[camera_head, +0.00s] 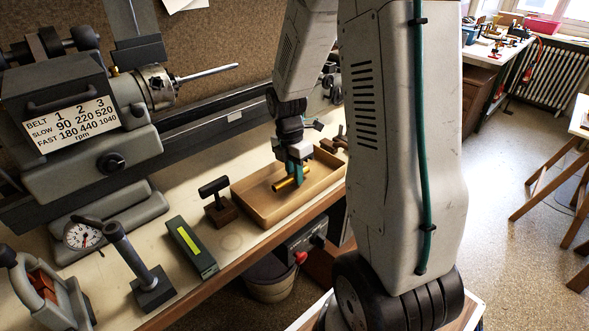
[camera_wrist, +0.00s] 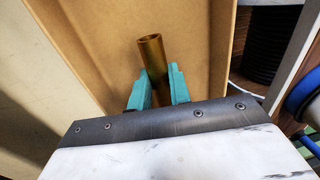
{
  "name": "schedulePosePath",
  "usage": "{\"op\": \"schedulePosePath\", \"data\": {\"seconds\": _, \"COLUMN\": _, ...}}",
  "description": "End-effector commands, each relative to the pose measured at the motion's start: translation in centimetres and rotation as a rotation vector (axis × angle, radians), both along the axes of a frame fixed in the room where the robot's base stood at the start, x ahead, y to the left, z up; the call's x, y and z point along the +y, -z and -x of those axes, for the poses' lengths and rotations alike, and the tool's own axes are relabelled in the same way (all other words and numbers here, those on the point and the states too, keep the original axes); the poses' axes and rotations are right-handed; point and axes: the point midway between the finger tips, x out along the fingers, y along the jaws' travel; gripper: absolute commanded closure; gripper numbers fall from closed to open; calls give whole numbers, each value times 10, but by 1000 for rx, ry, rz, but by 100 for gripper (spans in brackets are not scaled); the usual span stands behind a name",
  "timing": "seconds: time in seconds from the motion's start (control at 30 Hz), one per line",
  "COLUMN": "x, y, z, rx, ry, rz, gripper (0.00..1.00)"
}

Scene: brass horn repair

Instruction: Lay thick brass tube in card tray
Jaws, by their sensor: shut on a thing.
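A brass tube (camera_head: 286,184) is between the teal fingers of my gripper (camera_head: 297,176), over the card tray (camera_head: 258,213). In the wrist view the tube (camera_wrist: 151,56) stands out past the fingertips of my gripper (camera_wrist: 158,88), its hollow end towards the tray's far part. The brown tray floor (camera_wrist: 107,42) lies behind it. My gripper is shut on the tube. I cannot tell whether the tube touches the tray floor. Its rear part is hidden by my gripper.
A dark T-handled tool on a wooden block (camera_head: 218,204) stands just left of the tray. The lathe (camera_head: 90,130) stands behind. The bench's front edge (camera_head: 240,262) runs close before the tray.

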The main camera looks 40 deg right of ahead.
Motion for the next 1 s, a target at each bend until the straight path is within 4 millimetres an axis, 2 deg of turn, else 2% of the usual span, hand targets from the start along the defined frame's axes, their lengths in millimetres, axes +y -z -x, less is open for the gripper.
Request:
{"op": "schedulePosePath", "data": {"seconds": 0.63, "x": 0, "y": 5, "z": 0, "rx": 0, "ry": 0, "rz": 0, "gripper": 100}}
{"op": "schedulePosePath", "data": {"seconds": 0.67, "x": 0, "y": 5, "z": 0, "rx": -1, "ry": 0, "rz": 0, "gripper": 78}}
{"op": "schedulePosePath", "data": {"seconds": 0.73, "x": 0, "y": 5, "z": 0, "rx": -1, "ry": 0, "rz": 0, "gripper": 58}}
{"op": "schedulePosePath", "data": {"seconds": 0.77, "x": 0, "y": 5, "z": 0, "rx": -1, "ry": 0, "rz": 0, "gripper": 55}}
{"op": "schedulePosePath", "data": {"seconds": 0.97, "x": 0, "y": 5, "z": 0, "rx": 0, "ry": 0, "rz": 0, "gripper": 55}}
{"op": "schedulePosePath", "data": {"seconds": 1.0, "x": 0, "y": 5, "z": 0, "rx": 0, "ry": 0, "rz": 0, "gripper": 50}}
